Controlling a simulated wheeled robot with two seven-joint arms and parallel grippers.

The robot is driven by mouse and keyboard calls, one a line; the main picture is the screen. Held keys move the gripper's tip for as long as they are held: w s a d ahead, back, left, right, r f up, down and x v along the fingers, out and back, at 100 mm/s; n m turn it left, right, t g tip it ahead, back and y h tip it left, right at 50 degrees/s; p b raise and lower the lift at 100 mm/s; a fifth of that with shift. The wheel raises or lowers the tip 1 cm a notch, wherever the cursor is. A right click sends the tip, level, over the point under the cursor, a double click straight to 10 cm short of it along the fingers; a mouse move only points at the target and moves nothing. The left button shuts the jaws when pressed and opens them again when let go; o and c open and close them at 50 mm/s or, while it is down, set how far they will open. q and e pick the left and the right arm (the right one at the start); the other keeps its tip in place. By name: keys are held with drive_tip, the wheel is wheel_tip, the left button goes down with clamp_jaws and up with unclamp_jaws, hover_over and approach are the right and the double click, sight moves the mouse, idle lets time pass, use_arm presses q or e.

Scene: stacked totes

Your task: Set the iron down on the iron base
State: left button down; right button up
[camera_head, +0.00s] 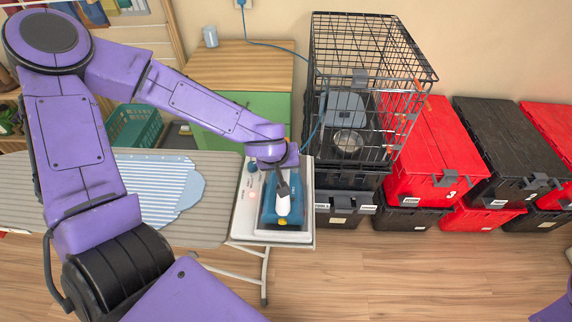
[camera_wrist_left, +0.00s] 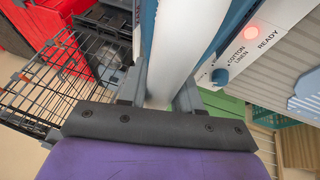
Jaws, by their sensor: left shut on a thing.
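The iron (camera_head: 268,213), blue with a white handle, is over the iron base (camera_head: 305,180) at the right end of the ironing board. My left gripper (camera_head: 283,188) is shut on the iron's handle from above. In the left wrist view the white handle (camera_wrist_left: 182,45) runs between the fingers of my left gripper (camera_wrist_left: 160,90). The base's panel (camera_wrist_left: 268,62) shows there with a lit red lamp and READY and COTTON LINEN labels. I cannot tell whether the iron's sole touches the base. My right gripper is out of view.
A striped blue cloth (camera_head: 150,190) lies on the grey ironing board (camera_head: 105,232). A black wire cage (camera_head: 372,45) stands on black totes just right of the base. Red and black totes (camera_head: 425,150) continue rightward. A green cabinet with a wooden top (camera_head: 240,65) stands behind.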

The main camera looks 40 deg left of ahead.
use_arm(q)
drive_tip(key=shift+d+p, duration=0.1)
drive_tip(key=shift+p, duration=0.25)
idle(0.4)
drive_tip(key=c, duration=1)
unclamp_jaws()
drive_tip(key=o, duration=0.3)
drive_tip(key=shift+s, duration=0.1)
drive_tip(key=p+v, duration=0.5)
drive_tip(key=v, duration=0.5)
drive_tip(key=shift+r, duration=0.25)
